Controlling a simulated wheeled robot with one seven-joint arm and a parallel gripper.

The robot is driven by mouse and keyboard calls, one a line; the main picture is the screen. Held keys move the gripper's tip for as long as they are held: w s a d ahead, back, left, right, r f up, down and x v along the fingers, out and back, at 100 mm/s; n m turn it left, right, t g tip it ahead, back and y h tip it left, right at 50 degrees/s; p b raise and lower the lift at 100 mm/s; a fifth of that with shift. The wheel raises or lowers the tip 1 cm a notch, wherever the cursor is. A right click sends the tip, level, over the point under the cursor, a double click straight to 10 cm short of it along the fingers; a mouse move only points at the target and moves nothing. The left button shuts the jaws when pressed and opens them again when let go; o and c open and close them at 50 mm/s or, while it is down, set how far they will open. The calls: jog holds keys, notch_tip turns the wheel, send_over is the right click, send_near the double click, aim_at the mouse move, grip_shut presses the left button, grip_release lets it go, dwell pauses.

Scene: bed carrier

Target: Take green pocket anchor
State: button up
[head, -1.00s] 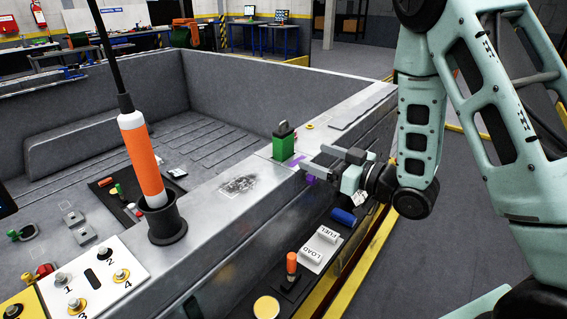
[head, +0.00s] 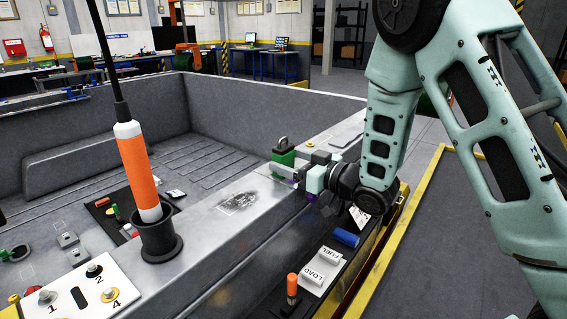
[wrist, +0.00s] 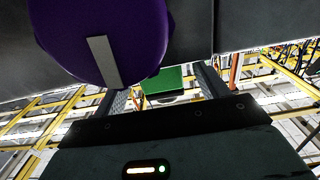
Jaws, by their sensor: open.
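The green pocket anchor (head: 284,157), a green block with a dark top and a loop, stands upright on the grey rim of the carrier. My gripper (head: 287,169) is open and level at the anchor, coming from the right, and its fingers partly cover the anchor's lower part in the head view. In the wrist view the green anchor (wrist: 166,80) shows between the two fingers of my gripper (wrist: 163,92). I cannot tell whether either finger touches it.
A purple round part (wrist: 105,35) is close to my gripper in the wrist view. An orange-and-white antenna (head: 139,170) stands in a black socket (head: 161,243) to the left. A panel with FUEL and LOAD switches (head: 322,268) lies below the rim.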

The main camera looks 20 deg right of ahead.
jog(key=shift+w+a, duration=0.25)
jog(key=shift+w, duration=0.15)
jog(key=c, duration=1.2)
